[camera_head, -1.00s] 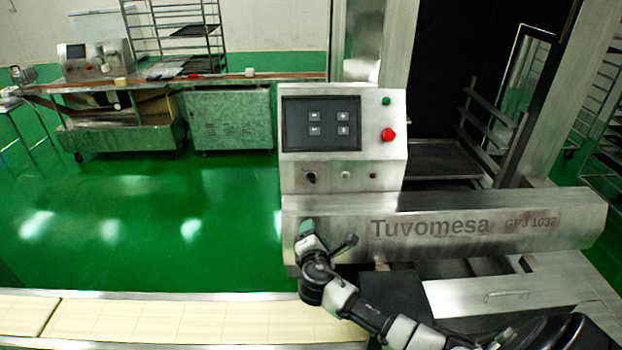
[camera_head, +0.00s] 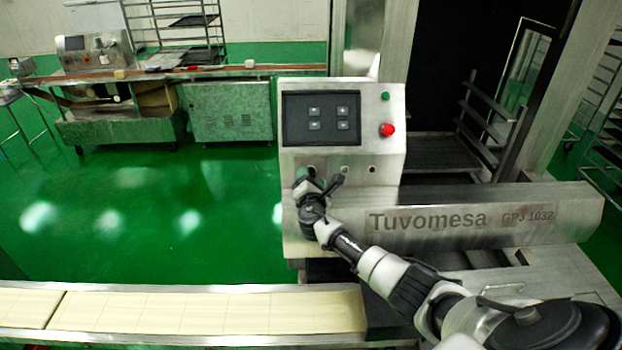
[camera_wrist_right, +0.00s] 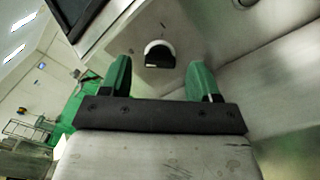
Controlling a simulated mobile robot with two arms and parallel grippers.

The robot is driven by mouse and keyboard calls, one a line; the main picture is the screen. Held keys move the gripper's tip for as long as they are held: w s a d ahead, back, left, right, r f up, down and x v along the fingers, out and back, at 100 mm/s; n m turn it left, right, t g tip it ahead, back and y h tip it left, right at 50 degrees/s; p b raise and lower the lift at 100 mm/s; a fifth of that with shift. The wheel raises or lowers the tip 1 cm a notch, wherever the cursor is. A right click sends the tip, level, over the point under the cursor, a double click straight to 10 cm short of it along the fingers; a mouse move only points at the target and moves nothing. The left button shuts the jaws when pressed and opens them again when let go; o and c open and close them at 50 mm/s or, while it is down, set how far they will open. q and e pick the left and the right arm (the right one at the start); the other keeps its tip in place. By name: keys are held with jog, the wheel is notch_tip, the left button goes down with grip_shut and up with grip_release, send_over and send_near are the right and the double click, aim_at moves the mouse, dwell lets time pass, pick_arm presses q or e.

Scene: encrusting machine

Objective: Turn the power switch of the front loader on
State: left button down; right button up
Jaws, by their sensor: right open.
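The front loader's control panel (camera_head: 365,155) stands in the middle of the head view, above the metal beam marked Tuvomesa. Its power switch, a black rotary knob (camera_wrist_right: 159,54), shows in the right wrist view just beyond and between the fingertips. In the head view the knob is mostly hidden behind my right gripper (camera_head: 306,174), which is at the panel's lower left. In the right wrist view my right gripper (camera_wrist_right: 160,75) is open, its green fingers apart with nothing between them. I cannot tell whether the fingertips reach the knob. My left gripper is not in view.
A dark screen (camera_head: 321,118) sits above the knob, with a red button (camera_head: 387,130) and a green button (camera_head: 385,96) to its right. A conveyor with pale sheets (camera_head: 200,311) runs along the front. Green floor (camera_head: 150,215) is open to the left.

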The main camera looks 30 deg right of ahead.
jog(key=shift+w+d, duration=0.25)
jog(key=shift+w, duration=0.15)
jog(key=c, duration=0.9)
jog(key=shift+f+m+b, duration=0.15)
jog(key=shift+m+b, duration=0.25)
jog(key=shift+b, duration=0.35)
jog(key=shift+c, duration=0.2)
jog(key=m+b, duration=0.9)
jog(key=b, duration=0.1)
jog(key=shift+f+b, duration=0.1)
jog(key=shift+b, duration=0.2)
jog(key=m+b, duration=0.3)
jog(key=m, duration=0.1)
jog(key=shift+m+b, duration=0.35)
jog(key=shift+m, duration=0.05)
jog(key=shift+r+m+b, duration=0.2)
jog(key=shift+m+b, duration=0.8)
jog(key=shift+m, duration=0.6)
